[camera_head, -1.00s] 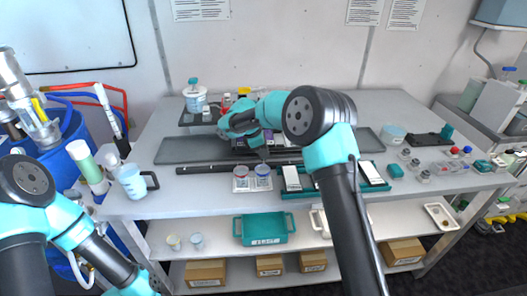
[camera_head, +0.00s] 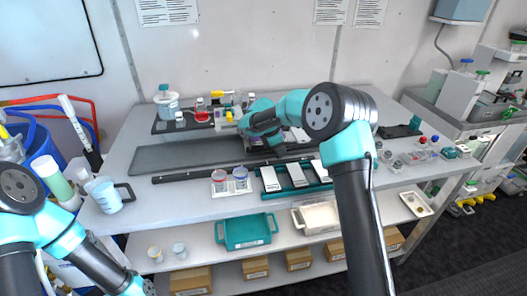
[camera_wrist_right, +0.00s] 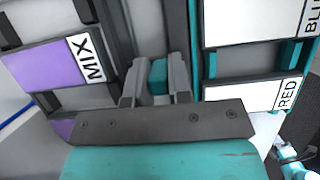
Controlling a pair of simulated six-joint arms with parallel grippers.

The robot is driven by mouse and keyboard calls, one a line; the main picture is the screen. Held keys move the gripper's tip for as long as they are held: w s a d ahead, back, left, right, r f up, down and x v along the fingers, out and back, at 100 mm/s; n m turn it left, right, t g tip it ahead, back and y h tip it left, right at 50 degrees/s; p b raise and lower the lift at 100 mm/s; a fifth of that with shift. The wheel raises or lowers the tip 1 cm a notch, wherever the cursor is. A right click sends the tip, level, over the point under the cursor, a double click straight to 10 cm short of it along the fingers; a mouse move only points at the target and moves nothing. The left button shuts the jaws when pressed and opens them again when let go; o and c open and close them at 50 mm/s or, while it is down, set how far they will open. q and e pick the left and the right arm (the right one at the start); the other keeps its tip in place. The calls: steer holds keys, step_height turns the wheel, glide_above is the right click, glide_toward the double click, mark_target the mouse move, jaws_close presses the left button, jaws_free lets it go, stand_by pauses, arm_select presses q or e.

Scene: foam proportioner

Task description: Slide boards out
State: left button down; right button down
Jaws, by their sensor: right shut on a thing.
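In the head view a teal tray (camera_head: 327,186) on the bench's front part holds three white boards (camera_head: 296,173) side by side. My right gripper (camera_head: 274,143) is behind this tray, over the bench; its fingertips are not clear there. In the right wrist view the gripper (camera_wrist_right: 157,82) is shut on a small teal block (camera_wrist_right: 158,73). Left of it is a purple and white board marked MIX (camera_wrist_right: 50,68). Right of it are white boards in a teal frame, one marked RED (camera_wrist_right: 255,94), the other partly cut off. My left gripper is out of view.
A long dark bar (camera_head: 190,175) lies in front of a grey tray (camera_head: 180,157). Two small cups (camera_head: 219,182) stand left of the boards. A raised black shelf (camera_head: 168,128) carries a tub. A white jug (camera_head: 104,193) stands at the left; small bottles are at the right.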

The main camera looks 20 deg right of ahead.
mark_target(305, 145)
steer(key=d, duration=0.6)
steer(key=s+d, duration=0.1)
steer(key=d, duration=0.3)
steer(key=shift+d, duration=0.1)
steer(key=c, duration=1.3)
jaws_free()
steer(key=shift+d, duration=0.15)
steer(key=shift+o, duration=1.3)
steer(key=shift+a, duration=0.2)
steer(key=v, duration=1.7)
steer(key=shift+r, duration=0.3)
steer(key=shift+d+f, duration=0.1)
